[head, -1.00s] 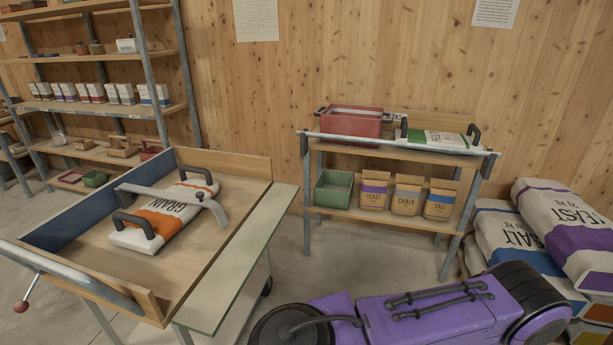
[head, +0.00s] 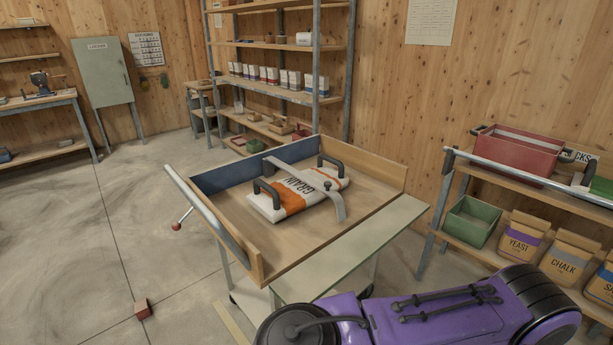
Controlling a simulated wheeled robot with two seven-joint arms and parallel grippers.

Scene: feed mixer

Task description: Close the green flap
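The pale green flap (head: 352,251) is a long flat panel along the near right side of a wooden cart tray (head: 368,209). It lies folded outward, about level with the tray floor or slightly below it, leaving that side without a raised wall. I cannot tell its exact tilt. Nothing lies on the flap. A white and orange grain bag (head: 265,208) with black handles rests in the tray, with a grey bar (head: 322,194) across it. Neither of my grippers shows in the head view.
My own purple part fills the bottom right, close to the flap's near end. A rack (head: 481,205) with a red bin (head: 520,156), a green bin (head: 470,222) and paper bags stands right of the cart. A small red block (head: 142,309) lies on the otherwise clear floor at left.

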